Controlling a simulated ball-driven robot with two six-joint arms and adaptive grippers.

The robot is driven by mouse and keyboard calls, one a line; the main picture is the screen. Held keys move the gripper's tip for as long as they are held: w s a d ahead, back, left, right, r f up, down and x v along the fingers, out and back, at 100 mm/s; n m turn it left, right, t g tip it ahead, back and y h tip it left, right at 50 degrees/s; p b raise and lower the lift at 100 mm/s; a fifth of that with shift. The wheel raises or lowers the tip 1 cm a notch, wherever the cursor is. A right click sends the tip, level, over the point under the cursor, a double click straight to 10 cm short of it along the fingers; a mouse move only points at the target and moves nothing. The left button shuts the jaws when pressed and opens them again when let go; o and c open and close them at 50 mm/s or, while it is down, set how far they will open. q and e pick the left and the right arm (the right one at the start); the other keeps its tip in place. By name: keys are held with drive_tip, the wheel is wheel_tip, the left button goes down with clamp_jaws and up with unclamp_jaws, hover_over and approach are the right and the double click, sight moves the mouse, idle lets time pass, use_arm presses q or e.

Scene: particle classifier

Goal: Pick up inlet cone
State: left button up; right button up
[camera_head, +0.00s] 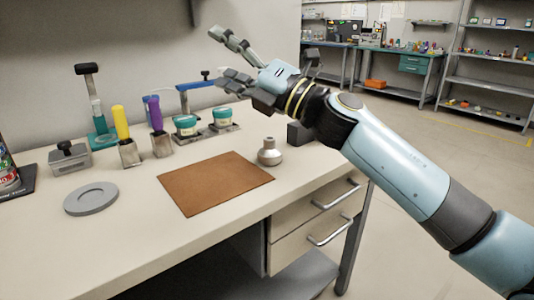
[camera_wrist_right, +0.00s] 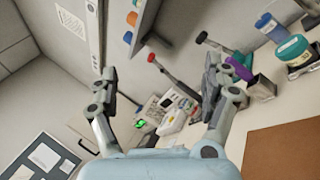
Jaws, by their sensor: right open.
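The inlet cone seems to be the small grey metal piece with a rounded base and narrow neck (camera_head: 269,155). It stands upright on the table near the back right corner of the brown mat, apart from any gripper. My right gripper (camera_head: 222,56) is open and empty, raised above the back of the table, up and to the left of the cone. In the right wrist view its two fingers (camera_wrist_right: 160,76) are spread wide with nothing between them. I cannot make out the cone in that view. My left gripper is not in view.
The brown mat (camera_head: 215,183) is bare. A grey ring disc (camera_head: 91,198), a yellow-handled tool (camera_head: 121,122), a purple-handled tool (camera_head: 155,112) and teal-lidded jars (camera_head: 186,124) stand left of and behind it. A dark block (camera_head: 300,135) sits behind the cone.

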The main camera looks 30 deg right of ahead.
drive_tip(key=w+a+n+g+y, duration=0.1)
drive_tip(key=a+n+g+y, duration=0.25)
drive_tip(key=n, duration=0.35)
drive_tip(key=n+g+h, duration=0.9)
drive_tip(key=g+h, duration=0.2)
drive_tip(key=g, duration=0.2)
approach(274, 138)
wheel_tip(274, 138, down, 2)
drive_tip(key=shift+y, duration=0.25)
drive_tip(key=b+x, duration=0.1)
drive_tip(key=x, duration=0.4)
drive_tip(key=shift+a+f, duration=0.15)
drive_tip(key=x, duration=0.5)
drive_tip(key=shift+w+a+f+b, duration=0.1)
drive_tip(key=shift+w+f+b, duration=0.15)
drive_tip(key=shift+b, duration=0.1)
drive_tip(key=shift+r, duration=0.15)
drive_tip(key=c, duration=1.4)
